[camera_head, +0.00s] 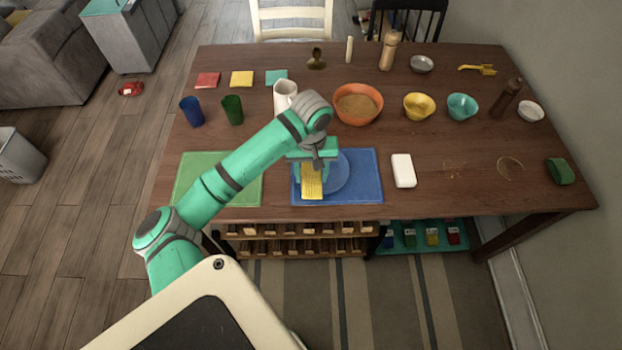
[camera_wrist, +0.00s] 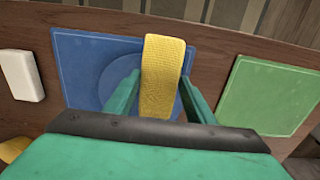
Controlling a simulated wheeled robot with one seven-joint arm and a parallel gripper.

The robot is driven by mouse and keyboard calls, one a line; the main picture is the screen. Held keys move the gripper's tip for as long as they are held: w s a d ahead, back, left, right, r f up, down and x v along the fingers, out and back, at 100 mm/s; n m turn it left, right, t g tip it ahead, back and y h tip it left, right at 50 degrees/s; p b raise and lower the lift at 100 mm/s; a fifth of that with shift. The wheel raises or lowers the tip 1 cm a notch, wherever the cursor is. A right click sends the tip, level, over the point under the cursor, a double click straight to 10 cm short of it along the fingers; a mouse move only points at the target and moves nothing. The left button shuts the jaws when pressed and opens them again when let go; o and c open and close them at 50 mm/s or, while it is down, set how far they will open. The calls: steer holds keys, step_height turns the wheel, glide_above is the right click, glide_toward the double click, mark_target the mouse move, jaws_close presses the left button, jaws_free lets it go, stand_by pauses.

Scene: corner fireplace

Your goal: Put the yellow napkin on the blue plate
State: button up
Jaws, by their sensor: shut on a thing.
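My gripper (camera_head: 312,178) is shut on a yellow napkin (camera_head: 311,185), a ribbed strip that hangs between the fingers. In the wrist view the yellow napkin (camera_wrist: 163,70) lies between the green fingers of my gripper (camera_wrist: 160,82). The round blue plate (camera_head: 339,173) is on a blue mat (camera_head: 369,166) at the table's near side, partly hidden by my gripper. It also shows in the wrist view (camera_wrist: 117,72), partly behind the left finger. The napkin overlaps one side of the plate in both views; I cannot tell whether they touch.
A green mat (camera_head: 190,180) lies left and a white block (camera_head: 403,170) right. Behind stand a white jug (camera_head: 284,93), an orange bowl (camera_head: 357,104), blue (camera_head: 190,110) and green (camera_head: 232,109) cups. Red, yellow (camera_head: 242,78) and teal squares lie farther back.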

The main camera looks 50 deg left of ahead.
mark_target(311, 176)
step_height(311, 176, down, 2)
steer(key=shift+w+f, duration=0.1)
steer(key=shift+f, duration=0.1)
steer(key=shift+w+d+f, duration=0.1)
steer(key=shift+d+f, duration=0.05)
steer(key=shift+f, duration=0.2)
steer(key=shift+s+a+f, duration=0.1)
steer(key=shift+s+a, duration=0.15)
steer(key=shift+s, duration=0.05)
steer(key=o, duration=1)
steer(key=shift+d, duration=0.1)
steer(key=shift+w, duration=0.1)
step_height(311, 176, up, 12)
steer(key=shift+r, duration=0.15)
